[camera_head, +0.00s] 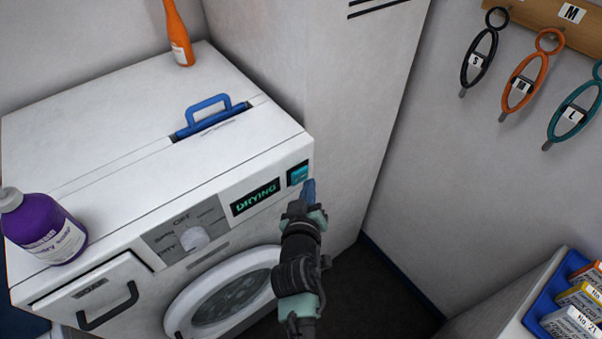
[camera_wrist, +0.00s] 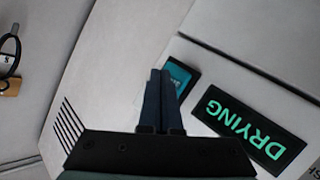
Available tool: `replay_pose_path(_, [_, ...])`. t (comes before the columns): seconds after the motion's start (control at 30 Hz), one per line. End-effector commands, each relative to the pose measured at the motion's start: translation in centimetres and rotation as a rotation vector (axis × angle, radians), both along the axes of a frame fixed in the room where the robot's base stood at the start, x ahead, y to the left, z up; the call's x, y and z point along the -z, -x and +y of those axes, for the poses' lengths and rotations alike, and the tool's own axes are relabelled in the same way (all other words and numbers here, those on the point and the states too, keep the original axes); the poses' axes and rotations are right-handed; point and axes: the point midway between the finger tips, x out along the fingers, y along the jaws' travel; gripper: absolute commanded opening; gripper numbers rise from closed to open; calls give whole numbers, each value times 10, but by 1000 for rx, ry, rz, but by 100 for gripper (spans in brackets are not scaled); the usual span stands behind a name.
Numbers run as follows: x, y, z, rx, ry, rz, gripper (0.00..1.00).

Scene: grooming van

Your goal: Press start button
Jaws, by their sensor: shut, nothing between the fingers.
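A white washing machine (camera_head: 120,130) stands at the left in the head view. The start button (camera_head: 299,173) is a small teal square in a dark frame at the right end of its front panel. A lit display (camera_head: 255,197) left of it reads DRYING in green. My gripper (camera_head: 309,187) is shut and empty, its blue fingertips just right of and below the button in the head view. In the wrist view the fingertips (camera_wrist: 160,74) overlap the teal button (camera_wrist: 179,76) and hide part of it. I cannot tell whether they touch it.
A dial (camera_head: 194,239), a SOAP drawer (camera_head: 95,292) and a round door (camera_head: 228,298) are on the machine's front. A purple bottle (camera_head: 43,230), an orange bottle (camera_head: 178,35) and a blue handle (camera_head: 208,112) are on top.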

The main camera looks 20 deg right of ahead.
Motion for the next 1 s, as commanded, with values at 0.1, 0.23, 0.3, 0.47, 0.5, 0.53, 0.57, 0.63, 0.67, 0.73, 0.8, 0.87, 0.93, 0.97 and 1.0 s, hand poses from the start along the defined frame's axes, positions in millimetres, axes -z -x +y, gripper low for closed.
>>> replay_pose_path(0.1, [0, 0, -1, 1, 0, -1, 0])
replay_pose_path(0.23, [0, 0, -1, 1, 0, -1, 0])
replay_pose_path(0.3, [0, 2, -1, 2, -1, 0, 0])
replay_pose_path(0.47, [-2, 15, -6, 3, -1, 3, 0])
replay_pose_path(0.5, [-2, 19, -8, 3, 0, 3, 0])
replay_pose_path(0.53, [-2, 22, -9, 3, 0, 3, 0])
replay_pose_path(0.57, [-2, 25, -9, 3, 0, 3, 0])
replay_pose_path(0.63, [-2, 31, -12, 2, -2, 3, 0])
replay_pose_path(0.67, [-2, 34, -13, 2, -3, 3, 0])
replay_pose_path(0.73, [-2, 40, -15, 3, -1, 3, 0])
replay_pose_path(0.8, [-1, 44, -17, 2, 0, 2, 0])
replay_pose_path(0.87, [-1, 47, -18, 2, 0, 1, 0])
replay_pose_path(0.93, [0, 48, -18, 2, -1, 0, 0])
replay_pose_path(0.97, [0, 48, -18, 2, -1, 0, 0])
replay_pose_path(1.0, [0, 48, -18, 2, -1, 0, 0])
